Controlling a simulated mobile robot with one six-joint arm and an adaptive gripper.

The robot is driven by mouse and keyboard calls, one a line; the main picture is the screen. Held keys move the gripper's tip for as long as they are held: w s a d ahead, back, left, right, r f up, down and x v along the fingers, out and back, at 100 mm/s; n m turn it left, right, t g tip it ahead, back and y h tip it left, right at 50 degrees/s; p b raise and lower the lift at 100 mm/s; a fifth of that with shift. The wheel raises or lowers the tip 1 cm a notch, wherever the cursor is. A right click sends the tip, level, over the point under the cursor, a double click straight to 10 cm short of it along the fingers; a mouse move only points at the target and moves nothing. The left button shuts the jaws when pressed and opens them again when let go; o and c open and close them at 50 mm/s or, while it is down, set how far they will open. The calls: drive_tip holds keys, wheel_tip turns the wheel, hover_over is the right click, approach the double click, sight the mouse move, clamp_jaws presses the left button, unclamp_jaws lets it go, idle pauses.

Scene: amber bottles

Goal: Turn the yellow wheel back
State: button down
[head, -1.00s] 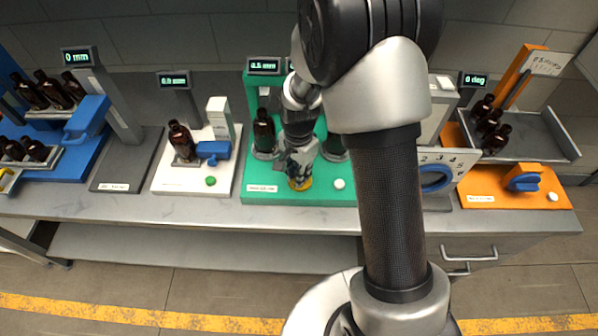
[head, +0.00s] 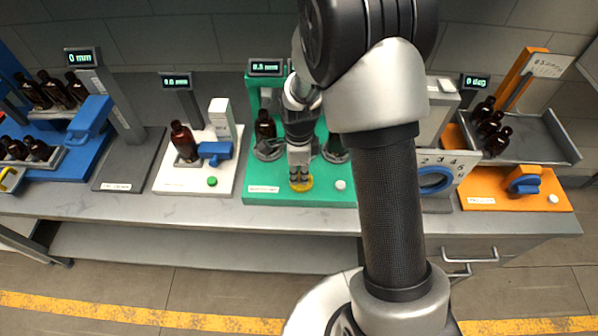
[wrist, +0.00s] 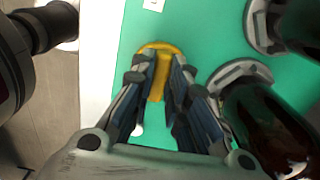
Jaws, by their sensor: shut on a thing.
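The yellow wheel (head: 301,184) lies on the front of the green station (head: 262,187). In the wrist view the wheel (wrist: 160,47) shows as a yellow disc with a raised bar across it. My gripper (head: 299,178) points down at the wheel. In the wrist view my gripper (wrist: 158,80) has its two fingers on either side of the raised bar, shut on it. Part of the disc is hidden by the fingers. The station's display (head: 265,67) appears to read 0.5 mm.
An amber bottle (head: 265,128) stands on the green station behind the wheel, and another (wrist: 265,125) is close to my gripper's right in the wrist view. A white button (head: 340,185) is right of the wheel. A white station (head: 172,178) with a blue handle stands left.

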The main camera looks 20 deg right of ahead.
sight(299, 176)
drive_tip(key=shift+m, duration=0.4)
drive_tip(key=c, duration=1.6)
unclamp_jaws()
drive_tip(key=shift+o, duration=0.2)
drive_tip(key=shift+r, duration=0.15)
wheel_tip(299, 176, up, 12)
